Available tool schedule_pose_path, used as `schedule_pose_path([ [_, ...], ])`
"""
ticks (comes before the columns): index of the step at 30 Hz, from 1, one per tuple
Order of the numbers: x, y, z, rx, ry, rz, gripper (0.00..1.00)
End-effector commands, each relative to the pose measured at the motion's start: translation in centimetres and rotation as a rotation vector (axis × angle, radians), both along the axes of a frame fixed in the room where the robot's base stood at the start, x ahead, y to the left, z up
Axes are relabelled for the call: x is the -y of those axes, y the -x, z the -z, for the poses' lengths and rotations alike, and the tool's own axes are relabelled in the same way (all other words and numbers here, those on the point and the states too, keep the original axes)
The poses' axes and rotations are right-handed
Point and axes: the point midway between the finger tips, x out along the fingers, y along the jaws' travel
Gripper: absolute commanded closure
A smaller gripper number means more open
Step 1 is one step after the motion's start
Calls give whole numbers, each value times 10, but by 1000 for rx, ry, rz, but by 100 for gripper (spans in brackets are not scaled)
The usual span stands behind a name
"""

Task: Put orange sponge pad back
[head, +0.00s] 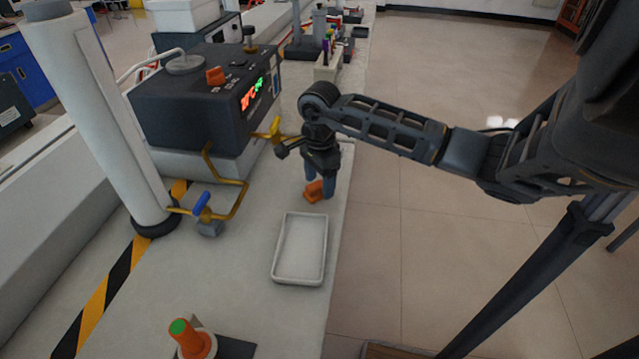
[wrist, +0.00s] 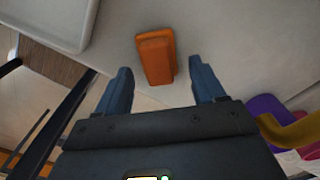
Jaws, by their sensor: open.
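The orange sponge pad (head: 314,191) lies on the white bench top below my gripper (head: 320,183), close to the bench's right edge. In the wrist view the orange sponge pad (wrist: 156,56) lies just beyond and between the two blue fingertips of my gripper (wrist: 160,80). My gripper is open, and the pad shows clear gaps to both fingers in the wrist view. In the head view the fingers partly hide the pad. I cannot tell how high the fingertips are above the bench.
A shallow white tray (head: 300,249) lies nearer on the bench; its corner shows in the wrist view (wrist: 62,20). A dark box with a red display (head: 205,98) stands left, with yellow pipework (head: 238,196) beside it. An orange-and-green object (head: 190,338) stands at the front.

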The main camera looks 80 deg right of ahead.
Motion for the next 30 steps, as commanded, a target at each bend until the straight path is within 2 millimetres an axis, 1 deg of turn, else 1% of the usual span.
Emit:
schedule_pose_path([
  [9, 1, 0, -63, -1, 6, -4, 31],
  [15, 1, 0, -94, -1, 3, -1, 31],
  [21, 0, 0, -107, -2, -1, 0, 31],
  [26, -2, -2, -108, 2, -5, -2, 31],
  [29, -20, -18, -108, 44, -47, -17, 31],
  [30, -34, -30, -108, 75, -82, -28, 31],
])
